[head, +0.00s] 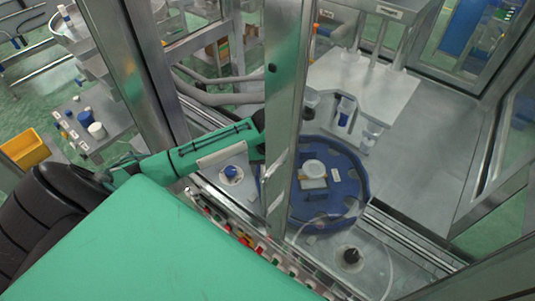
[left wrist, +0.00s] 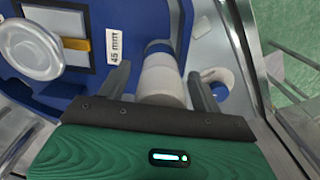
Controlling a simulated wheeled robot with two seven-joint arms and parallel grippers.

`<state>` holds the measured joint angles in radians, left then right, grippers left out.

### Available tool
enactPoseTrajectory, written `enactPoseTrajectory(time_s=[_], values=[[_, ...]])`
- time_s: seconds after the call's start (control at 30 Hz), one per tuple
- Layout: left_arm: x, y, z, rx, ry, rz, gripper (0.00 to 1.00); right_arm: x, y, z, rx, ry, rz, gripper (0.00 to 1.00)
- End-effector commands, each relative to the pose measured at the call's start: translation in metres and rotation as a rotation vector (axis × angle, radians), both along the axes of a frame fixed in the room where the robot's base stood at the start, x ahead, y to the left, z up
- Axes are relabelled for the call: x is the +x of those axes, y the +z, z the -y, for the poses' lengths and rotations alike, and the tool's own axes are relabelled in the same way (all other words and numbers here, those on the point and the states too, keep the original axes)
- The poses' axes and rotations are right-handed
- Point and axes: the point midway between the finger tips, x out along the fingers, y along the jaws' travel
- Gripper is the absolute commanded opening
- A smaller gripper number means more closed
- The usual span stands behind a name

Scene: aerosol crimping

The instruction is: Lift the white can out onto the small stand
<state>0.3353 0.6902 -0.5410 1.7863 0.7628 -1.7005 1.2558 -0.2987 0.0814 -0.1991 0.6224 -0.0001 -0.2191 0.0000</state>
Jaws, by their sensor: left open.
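The white can (left wrist: 163,82) shows in the left wrist view, with a blue part at its far end, at the edge of the blue turntable (left wrist: 75,88). My left gripper (left wrist: 158,70) is open, with one finger on each side of the can. I cannot tell whether the fingers touch it. In the head view my left arm reaches in from the left, and a metal post hides the gripper and the can. A small round base with a blue knob (head: 231,172) stands left of the turntable; I cannot tell if it is the small stand. My right gripper is not in view.
The metal post (head: 284,110) stands close in front of my left gripper. A clear disc (left wrist: 31,47) sits on the turntable beside a "45 mm" label (left wrist: 115,45). A row of coloured buttons (head: 245,238) runs along the front. A side table (head: 112,112) holds several small parts.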

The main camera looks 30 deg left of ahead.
Motion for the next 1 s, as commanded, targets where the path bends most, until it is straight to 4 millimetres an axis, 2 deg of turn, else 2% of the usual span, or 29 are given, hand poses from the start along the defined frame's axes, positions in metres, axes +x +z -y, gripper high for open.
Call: enactPoseTrajectory(time_s=[0.13, 0.33, 0.6, 1.0], values=[[-0.0002, -0.0093, 0.0004, 0.000, -0.001, 0.000, 0.66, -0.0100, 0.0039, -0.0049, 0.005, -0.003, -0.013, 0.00], [0.0000, -0.0103, 0.0004, 0.001, -0.001, 0.001, 0.66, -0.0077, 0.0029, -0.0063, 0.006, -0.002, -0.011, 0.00], [0.0001, -0.0099, 0.0002, 0.000, -0.001, 0.001, 0.14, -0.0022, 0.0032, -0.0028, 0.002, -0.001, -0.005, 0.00], [0.0011, -0.0031, 0.0000, 0.000, 0.000, 0.004, 0.14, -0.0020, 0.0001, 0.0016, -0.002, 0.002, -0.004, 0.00]])
